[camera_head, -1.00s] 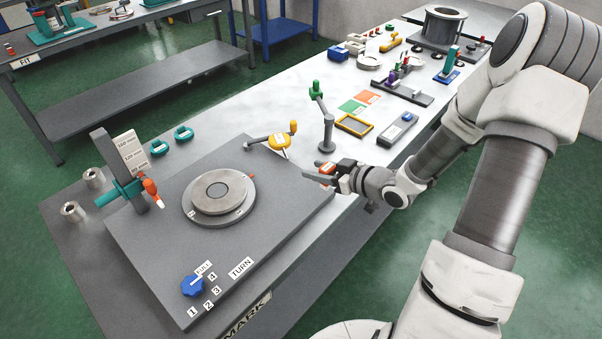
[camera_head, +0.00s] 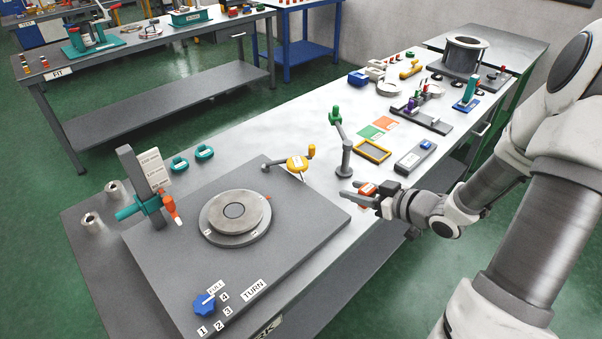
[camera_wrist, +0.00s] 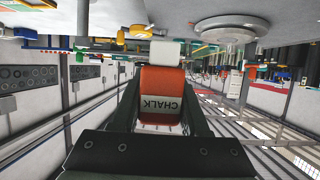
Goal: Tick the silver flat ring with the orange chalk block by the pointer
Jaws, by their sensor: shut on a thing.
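My gripper (camera_head: 362,190) is shut on the orange chalk block (camera_head: 368,188), just off the right edge of the grey marking plate. In the wrist view the block (camera_wrist: 161,88) sits between the fingers, with a white label reading CHALK and a white tip. The silver flat ring (camera_head: 234,228) lies on a round turntable disc on the plate, left of my gripper and apart from it. Small red marks show at the disc's edge. A yellow pointer-like arm (camera_head: 296,163) stands at the plate's back corner.
A blue knob (camera_head: 204,304) with numbers is at the plate's front. A green-topped post (camera_head: 345,155) stands near my gripper, with a yellow frame (camera_head: 373,151) and a grey device (camera_head: 414,156) behind. Teal rings (camera_head: 204,152) lie behind the plate.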

